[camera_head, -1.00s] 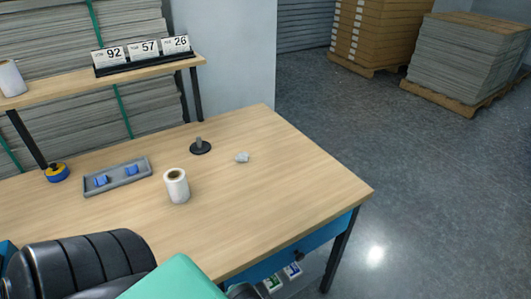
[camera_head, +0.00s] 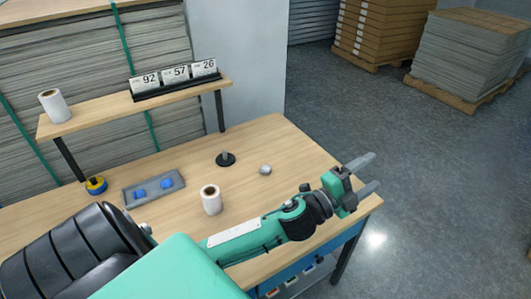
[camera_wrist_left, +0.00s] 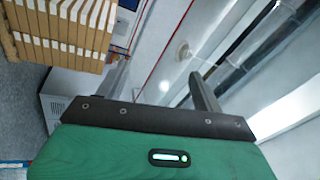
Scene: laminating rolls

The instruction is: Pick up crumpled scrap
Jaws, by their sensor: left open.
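The crumpled scrap (camera_head: 265,170) is a small pale grey lump lying on the wooden table (camera_head: 300,150), near its right part. My left gripper (camera_head: 370,174) is open and empty, to the right of the scrap and above the table's right edge, apart from the scrap. Its two fingers also show in the left wrist view (camera_wrist_left: 160,85), with nothing between them; the scrap is not in that view. My right gripper is not in view.
A white roll (camera_head: 211,200) stands left of my left forearm. A black spindle base (camera_head: 226,159), a grey tray (camera_head: 154,188) with blue pieces and a yellow-blue tape (camera_head: 96,186) sit on the table. A raised shelf (camera_head: 135,105) holds another roll (camera_head: 54,106) and number cards (camera_head: 175,79).

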